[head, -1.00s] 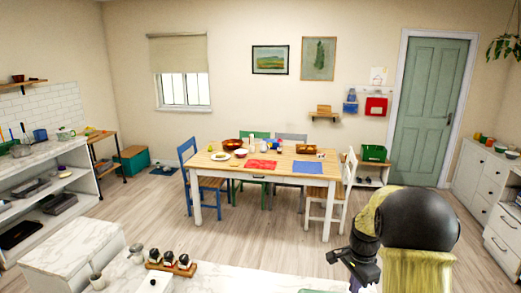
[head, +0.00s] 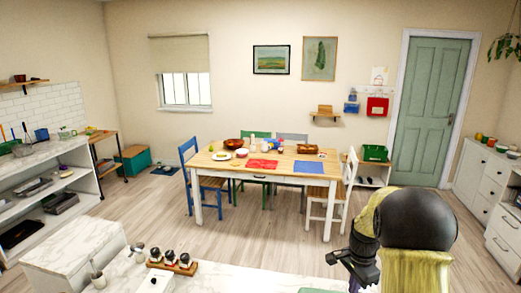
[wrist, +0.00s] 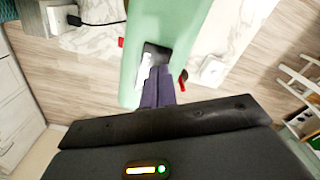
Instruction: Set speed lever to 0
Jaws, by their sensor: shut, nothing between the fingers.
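A mint-green appliance body (wrist: 188,28) fills the upper middle of the wrist view. A dark plate with pale markings (wrist: 152,58) sits on its near end. A small red-tipped lever (wrist: 183,77) sticks out on its right side, and a red tip (wrist: 121,42) shows at its left edge. I cannot tell which is the speed lever or read its setting. My gripper's purple fingers (wrist: 158,90) are together and empty, right at the appliance's near end and just left of the right red tip; contact is unclear. In the head view only a green edge (head: 320,291) shows beside my gripper (head: 352,266).
A dining table (head: 265,165) stands beyond, with open floor between. In the wrist view, a black plug (wrist: 73,20) sits near the counter.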

